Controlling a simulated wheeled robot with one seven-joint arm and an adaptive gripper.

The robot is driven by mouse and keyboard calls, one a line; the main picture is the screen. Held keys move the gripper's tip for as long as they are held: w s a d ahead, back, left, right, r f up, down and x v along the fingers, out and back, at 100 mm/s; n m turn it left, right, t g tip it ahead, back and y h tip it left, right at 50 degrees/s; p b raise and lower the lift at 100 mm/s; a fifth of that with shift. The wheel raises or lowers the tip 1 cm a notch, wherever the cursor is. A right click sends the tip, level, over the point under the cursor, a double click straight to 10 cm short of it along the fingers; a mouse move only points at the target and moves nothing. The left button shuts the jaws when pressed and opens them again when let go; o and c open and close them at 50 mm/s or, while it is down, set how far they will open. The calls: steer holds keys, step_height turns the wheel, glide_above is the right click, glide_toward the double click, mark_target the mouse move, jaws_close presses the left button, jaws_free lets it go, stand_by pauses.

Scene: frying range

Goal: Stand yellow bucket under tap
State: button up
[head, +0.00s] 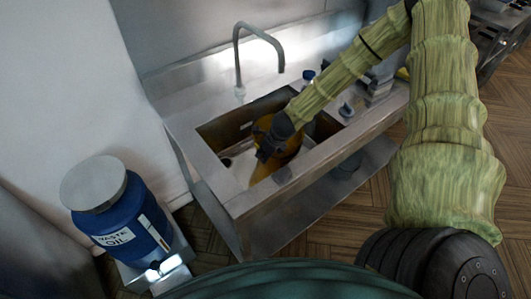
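The yellow bucket (289,146) is inside the sink basin (210,133), towards its right part, partly hidden by my gripper and arm. The tap (258,36) rises behind the basin, and its spout arches over to the right, with its end above and behind the bucket. My gripper (264,155) reaches down into the basin from the upper right and overlaps the bucket's front left side. The fingers are small and dark here, so I cannot tell whether they are closed on the bucket or only beside it.
A blue waste oil drum (133,219) with a grey lid stands at the lower left. Small bottles and containers (378,86) stand on the counter right of the basin, close to my arm. The wooden floor (350,215) in front of the sink looks clear.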

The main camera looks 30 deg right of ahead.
steer(key=shift+s+r, duration=0.1)
steer(key=shift+r, duration=0.45)
steer(key=a+v, duration=0.1)
steer(key=v, duration=1)
steer(key=shift+d+b, duration=0.4)
steer(key=shift+d, duration=0.1)
steer(key=shift+s, duration=0.1)
